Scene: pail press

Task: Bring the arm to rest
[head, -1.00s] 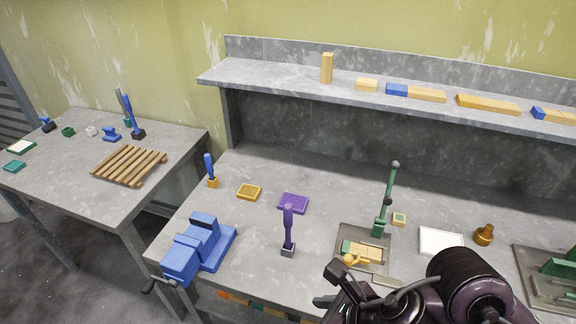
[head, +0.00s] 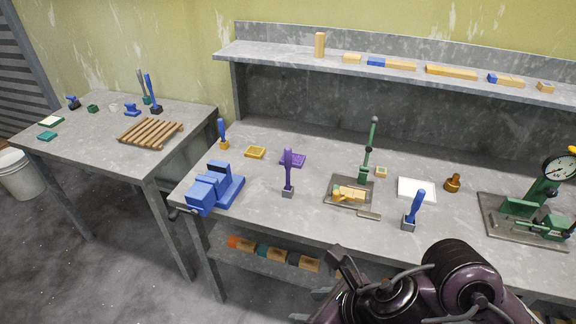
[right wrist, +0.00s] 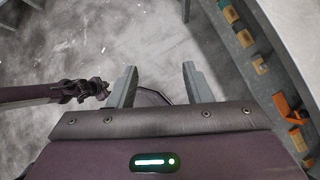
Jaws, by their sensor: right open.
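My right arm comes in at the bottom of the head view, with the dark right gripper (head: 343,268) in front of the workbench's front edge. In the right wrist view its two grey fingers (right wrist: 160,85) are apart with nothing between them. They point toward the grey floor (right wrist: 150,35). My left gripper does not show in the head view. A dark purple part of mine reaches in from the left edge of the right wrist view.
The workbench (head: 270,220) carries a blue vise (head: 215,188), a green lever press (head: 367,160), a blue-handled tool (head: 414,209) and a gauge press (head: 545,195). Blocks lie on its lower shelf (head: 235,258). A side table (head: 75,150) and white pail (head: 18,173) stand left.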

